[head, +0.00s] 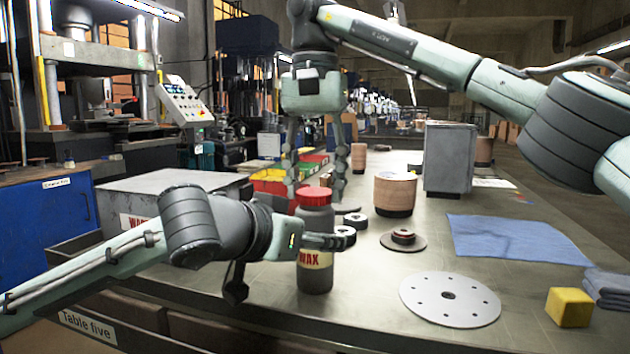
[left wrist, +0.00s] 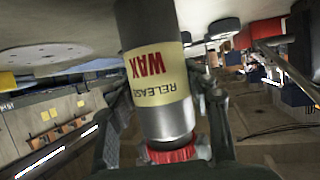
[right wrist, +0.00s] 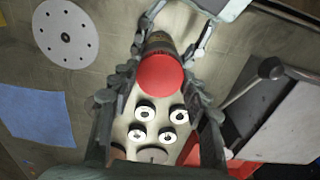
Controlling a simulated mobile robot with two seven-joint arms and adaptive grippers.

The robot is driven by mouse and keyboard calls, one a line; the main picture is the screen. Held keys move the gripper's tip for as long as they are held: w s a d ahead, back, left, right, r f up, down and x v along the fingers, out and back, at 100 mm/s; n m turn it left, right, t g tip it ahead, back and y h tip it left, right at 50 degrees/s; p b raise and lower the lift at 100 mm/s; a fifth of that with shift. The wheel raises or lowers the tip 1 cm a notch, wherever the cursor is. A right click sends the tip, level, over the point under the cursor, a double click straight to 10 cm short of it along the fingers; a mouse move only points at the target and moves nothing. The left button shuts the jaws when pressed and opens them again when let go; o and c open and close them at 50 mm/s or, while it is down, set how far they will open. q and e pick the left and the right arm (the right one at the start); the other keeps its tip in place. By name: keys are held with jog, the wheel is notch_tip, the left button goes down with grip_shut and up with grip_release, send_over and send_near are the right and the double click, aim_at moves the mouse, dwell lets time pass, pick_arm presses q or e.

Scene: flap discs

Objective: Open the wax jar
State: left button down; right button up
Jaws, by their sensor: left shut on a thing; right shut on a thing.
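The wax jar (head: 315,275) is a dark grey cylinder with a cream "RELEASE WAX" label, upright near the table's front edge. Its red lid (head: 313,194) sits on its top. In the left wrist view the jar (left wrist: 155,70) appears upside down, with the lid (left wrist: 172,152) at the bottom. My left gripper (head: 318,241) is shut around the jar's body from the left. My right gripper (head: 316,192) points down from above, its fingers on both sides of the lid, shut on it. The right wrist view shows the lid (right wrist: 160,76) between these fingers. I cannot tell whether the jar's base touches the table.
A white disc (head: 450,299), a yellow block (head: 569,307) and a blue cloth (head: 515,240) lie to the right. Small dark-rimmed rings (head: 357,221) and a brown cylinder (head: 395,193) stand behind the jar. A grey box (head: 165,187) and coloured bins (head: 270,184) are at the left.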

aim_at(315, 191)
jog(key=shift+r, duration=0.15)
jog(key=shift+r, duration=0.95)
jog(key=shift+r, duration=2)
pick_arm(q)
jog(key=c, duration=0.6)
grip_release()
